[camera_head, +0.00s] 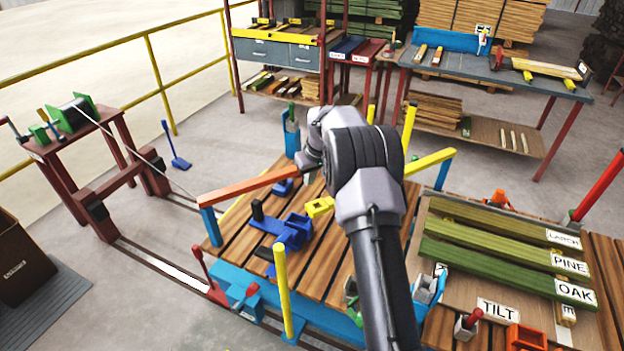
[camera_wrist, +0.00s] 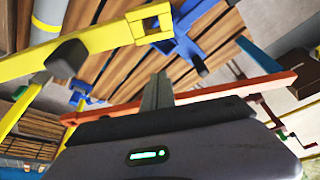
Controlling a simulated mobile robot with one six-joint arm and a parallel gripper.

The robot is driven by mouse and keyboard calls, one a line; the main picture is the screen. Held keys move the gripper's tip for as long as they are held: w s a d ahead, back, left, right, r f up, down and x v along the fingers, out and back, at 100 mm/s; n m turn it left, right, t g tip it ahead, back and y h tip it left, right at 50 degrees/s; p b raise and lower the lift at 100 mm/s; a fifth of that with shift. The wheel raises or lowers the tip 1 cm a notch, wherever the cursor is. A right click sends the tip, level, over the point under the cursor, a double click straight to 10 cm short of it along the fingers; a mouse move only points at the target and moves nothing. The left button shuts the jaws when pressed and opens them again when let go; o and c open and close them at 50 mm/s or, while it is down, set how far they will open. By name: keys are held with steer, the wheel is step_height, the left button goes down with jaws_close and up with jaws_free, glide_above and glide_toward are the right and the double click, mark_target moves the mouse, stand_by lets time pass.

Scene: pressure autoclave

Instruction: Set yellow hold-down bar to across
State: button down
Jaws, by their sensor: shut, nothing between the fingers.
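The yellow hold-down bar (camera_head: 430,162) sits on a blue post at the right of the slatted wooden deck. It runs left behind my arm, and a yellow square end shows beyond it. In the wrist view the bar (camera_wrist: 100,40) slants across the upper left, with an open square end and a dark knob. My gripper (camera_wrist: 157,88) is shut and empty. Its fingers appear beside an orange bar (camera_wrist: 220,92), apart from the yellow bar in the picture; contact with the orange bar cannot be told. In the head view my arm hides much of the yellow bar's middle.
The orange bar (camera_head: 255,187) reaches from a left blue post toward my wrist. Blue clamp parts (camera_head: 290,232) lie on the deck. Yellow uprights (camera_head: 283,290) stand around it. Green labelled boards (camera_head: 490,250) lie at right. A winch stand (camera_head: 75,130) is at left.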

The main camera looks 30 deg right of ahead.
steer(key=f+b, duration=0.1)
steer(key=s+f, duration=0.1)
steer(key=f, duration=0.1)
steer(key=s+f+b, duration=0.1)
steer(key=shift+s+f+b, duration=0.15)
steer(key=shift+f+b, duration=0.15)
steer(key=shift+f, duration=0.05)
